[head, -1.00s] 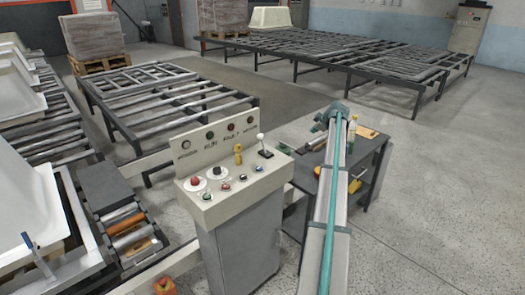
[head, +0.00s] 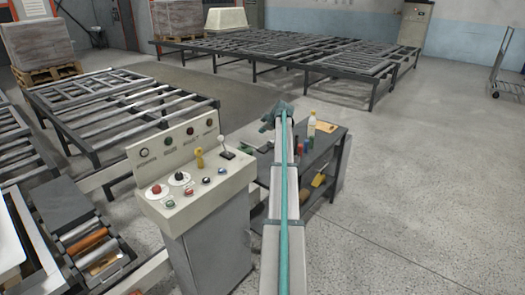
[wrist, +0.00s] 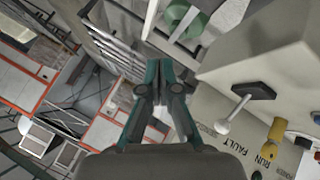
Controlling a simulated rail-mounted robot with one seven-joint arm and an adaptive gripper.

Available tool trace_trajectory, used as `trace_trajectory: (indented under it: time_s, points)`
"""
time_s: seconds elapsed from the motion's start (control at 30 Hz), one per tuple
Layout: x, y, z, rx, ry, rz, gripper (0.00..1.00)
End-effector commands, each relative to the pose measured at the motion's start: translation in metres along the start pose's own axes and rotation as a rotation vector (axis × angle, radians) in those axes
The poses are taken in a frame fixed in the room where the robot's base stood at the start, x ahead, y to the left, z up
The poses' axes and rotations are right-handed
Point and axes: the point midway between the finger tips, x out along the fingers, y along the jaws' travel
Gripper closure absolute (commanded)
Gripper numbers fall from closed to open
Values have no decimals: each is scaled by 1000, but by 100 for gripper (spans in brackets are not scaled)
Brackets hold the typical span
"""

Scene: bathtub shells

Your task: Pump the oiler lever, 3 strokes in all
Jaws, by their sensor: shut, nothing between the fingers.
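I cannot make out for certain which part is the oiler lever. A small lever with a white knob and black base (head: 225,152) stands at the right end of the console (head: 195,200). It also shows right of my gripper in the wrist view (wrist: 222,127), clearly apart from the fingers. My gripper (wrist: 158,80) is shut and empty, its teal fingers together. In the head view the far end of my arm is beyond the console's right side, and the fingertips are not clear there. A green part on a pale cylinder (wrist: 185,18) shows at the top of the wrist view.
The console carries a yellow knob (head: 199,158) and several buttons. A dark bench (head: 318,165) with bottles stands right of the arm. Roller racks (head: 120,105) fill the left and back. A cart (head: 503,70) stands far right.

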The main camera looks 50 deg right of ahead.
Motion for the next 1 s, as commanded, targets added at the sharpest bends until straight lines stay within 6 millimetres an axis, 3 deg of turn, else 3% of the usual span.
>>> trace_trajectory:
  time_s: [0.53, 1.0]
  points:
    - [47, -35, 34, 0, 0, -1, 100]
    - [54, -39, 39, 0, 0, 0, 100]
